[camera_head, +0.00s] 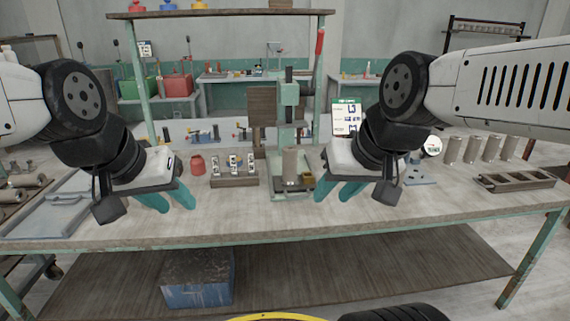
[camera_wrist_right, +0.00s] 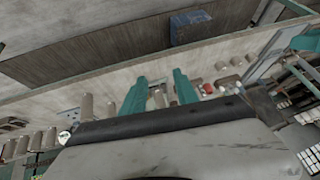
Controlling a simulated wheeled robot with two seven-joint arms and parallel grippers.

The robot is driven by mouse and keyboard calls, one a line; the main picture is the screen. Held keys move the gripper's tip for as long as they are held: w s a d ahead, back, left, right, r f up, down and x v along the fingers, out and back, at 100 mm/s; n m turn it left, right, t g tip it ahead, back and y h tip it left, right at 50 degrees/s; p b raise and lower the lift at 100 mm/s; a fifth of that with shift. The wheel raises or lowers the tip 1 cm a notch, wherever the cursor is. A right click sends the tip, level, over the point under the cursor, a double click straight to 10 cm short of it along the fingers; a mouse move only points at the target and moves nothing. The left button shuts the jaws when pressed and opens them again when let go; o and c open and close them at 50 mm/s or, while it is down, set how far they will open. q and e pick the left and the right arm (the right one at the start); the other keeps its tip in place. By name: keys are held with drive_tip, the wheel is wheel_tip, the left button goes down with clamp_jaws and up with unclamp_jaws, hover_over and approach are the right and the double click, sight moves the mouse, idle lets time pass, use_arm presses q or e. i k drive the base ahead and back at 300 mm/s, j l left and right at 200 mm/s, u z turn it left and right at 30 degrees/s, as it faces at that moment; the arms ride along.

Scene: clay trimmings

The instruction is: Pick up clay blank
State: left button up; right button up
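Several upright beige-grey cylinders that look like clay blanks (camera_head: 472,150) stand in a row on the right of the bench. A similar cylinder (camera_head: 290,162) stands at the foot of the green press (camera_head: 289,95) in the middle. My right gripper (camera_head: 332,199) is open and empty, just right of the press and left of the row. In the right wrist view its teal fingers (camera_wrist_right: 158,92) are apart, with a cylinder visible beyond the gap. My left gripper (camera_head: 174,207) is open and empty over the left part of the bench.
A dark tray with compartments (camera_head: 515,181) lies at the right, in front of the row. A wooden holder (camera_head: 234,179) and a red jar (camera_head: 197,165) stand left of the press. A blue-grey tray (camera_head: 50,212) is at far left. The bench's front strip (camera_head: 300,222) is clear.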

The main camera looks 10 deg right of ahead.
sight(290, 152)
drive_tip(key=i+l+u, duration=0.25)
drive_tip(key=i+l, duration=0.15)
drive_tip(key=i+l+u, duration=0.3)
drive_tip(key=i+l, duration=0.1)
drive_tip(key=l, duration=0.05)
